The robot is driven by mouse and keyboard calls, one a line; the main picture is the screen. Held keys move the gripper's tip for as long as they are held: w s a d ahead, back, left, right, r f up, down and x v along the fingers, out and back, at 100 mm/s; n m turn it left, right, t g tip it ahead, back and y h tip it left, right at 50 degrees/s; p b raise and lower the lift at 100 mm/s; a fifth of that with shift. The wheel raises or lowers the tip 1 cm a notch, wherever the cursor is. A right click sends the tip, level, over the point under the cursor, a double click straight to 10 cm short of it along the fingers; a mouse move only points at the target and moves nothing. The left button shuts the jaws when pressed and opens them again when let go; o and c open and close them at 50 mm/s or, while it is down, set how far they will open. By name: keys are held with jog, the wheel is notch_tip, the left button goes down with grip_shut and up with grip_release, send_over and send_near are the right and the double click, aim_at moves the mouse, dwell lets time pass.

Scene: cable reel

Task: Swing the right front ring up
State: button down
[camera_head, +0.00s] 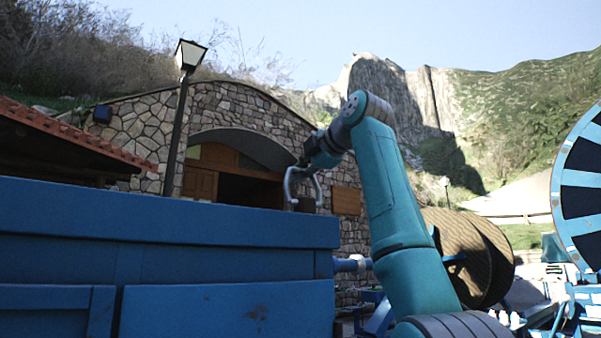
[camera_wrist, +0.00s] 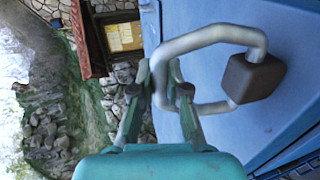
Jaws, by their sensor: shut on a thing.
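The ring is a grey metal loop that shows in the wrist view (camera_wrist: 211,37), its ends meeting a dark brown-grey block (camera_wrist: 255,77) on a blue surface. My gripper (camera_wrist: 166,88) is shut on the far side of the loop, opposite the block, with one finger on each side of the bar. In the head view the ring (camera_head: 288,186) stands up above the top edge of the blue box, near its right end, with my gripper (camera_head: 305,168) at its top. The fingertips are small there and the ring's base is partly hidden by the box.
The large blue box (camera_head: 180,245) fills the lower left. A brown cable reel (camera_head: 470,245) and a blue-and-black wheel (camera_head: 580,185) stand at the right. A lamp post (camera_head: 177,130) and a stone building (camera_head: 245,105) are behind. Open air surrounds the arm above.

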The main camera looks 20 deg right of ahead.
jog(key=shift+s+r, duration=0.1)
jog(key=shift+r, duration=0.1)
jog(key=c, duration=1.4)
grip_release()
jog(key=shift+f, duration=0.1)
jog(key=v, duration=1.2)
jog(key=shift+f, duration=0.1)
jog(key=shift+d, duration=0.1)
